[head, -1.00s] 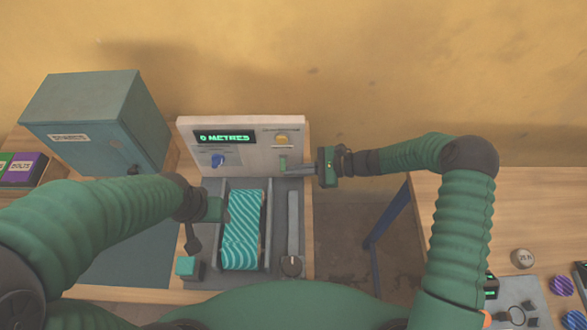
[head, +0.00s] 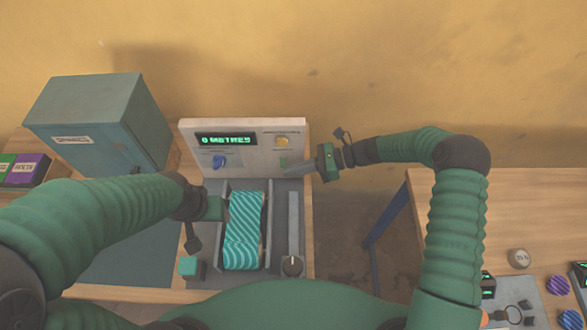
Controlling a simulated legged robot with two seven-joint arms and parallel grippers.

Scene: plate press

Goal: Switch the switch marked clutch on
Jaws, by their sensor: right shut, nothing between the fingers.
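An upright pale panel (head: 245,167) stands at the back of the machine. It carries a lit display (head: 226,139) reading 0 METRES, a blue knob (head: 219,161), a yellow switch (head: 282,141) and a small green switch (head: 283,161) below it. The labels are too small to read, so I cannot tell which control is marked clutch.
A teal block (head: 188,266) and a dark knob (head: 292,265) sit at the machine's front. A grey-green cabinet (head: 90,120) stands at left. A gap separates this table from the right table (head: 470,200), which holds small items at its front.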

